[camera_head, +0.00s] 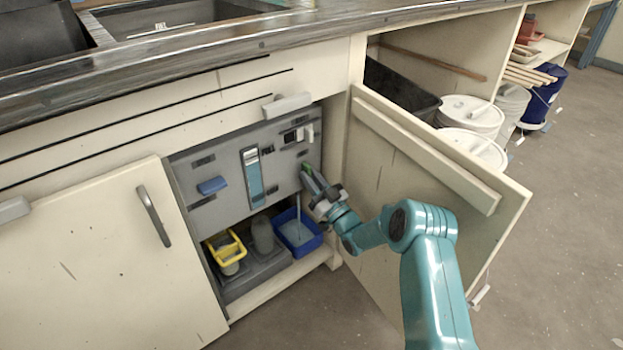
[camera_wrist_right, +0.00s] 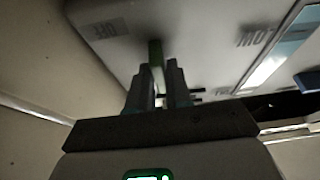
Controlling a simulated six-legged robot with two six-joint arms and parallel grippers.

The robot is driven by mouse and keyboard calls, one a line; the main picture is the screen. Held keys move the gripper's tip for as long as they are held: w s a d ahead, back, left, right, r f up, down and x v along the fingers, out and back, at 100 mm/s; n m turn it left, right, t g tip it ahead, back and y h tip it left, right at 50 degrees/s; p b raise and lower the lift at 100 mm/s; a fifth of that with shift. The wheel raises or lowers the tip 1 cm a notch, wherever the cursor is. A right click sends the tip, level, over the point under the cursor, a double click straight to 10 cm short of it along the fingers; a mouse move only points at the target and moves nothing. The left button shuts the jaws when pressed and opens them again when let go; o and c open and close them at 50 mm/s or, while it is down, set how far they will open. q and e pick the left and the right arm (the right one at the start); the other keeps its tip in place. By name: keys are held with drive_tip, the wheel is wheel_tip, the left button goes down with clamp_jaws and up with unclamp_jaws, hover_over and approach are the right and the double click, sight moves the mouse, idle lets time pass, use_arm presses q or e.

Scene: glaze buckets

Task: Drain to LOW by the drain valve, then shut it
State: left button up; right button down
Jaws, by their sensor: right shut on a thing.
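The grey panel (camera_head: 225,200) inside the open cabinet carries an upright sight gauge (camera_head: 253,178). Blue fills most of the gauge below a pale top; its marks are too small to read. The gauge also shows in the right wrist view (camera_wrist_right: 283,50). My right gripper (camera_head: 309,178) is at the panel's right side, shut on the green drain valve handle (camera_head: 306,168). In the right wrist view the green handle (camera_wrist_right: 155,52) stands between my fingertips (camera_wrist_right: 158,80). A thin pale line, seemingly a stream, drops into the blue tub (camera_head: 310,243) below. My left gripper is out of view.
A blue knob (camera_head: 212,186) and a white switch (camera_head: 310,132) are on the panel. Lidded buckets (camera_head: 470,115) stand under the counter at right.

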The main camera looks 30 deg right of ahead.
drive_tip(key=c, duration=1.1)
unclamp_jaws()
drive_tip(key=shift+c, duration=0.2)
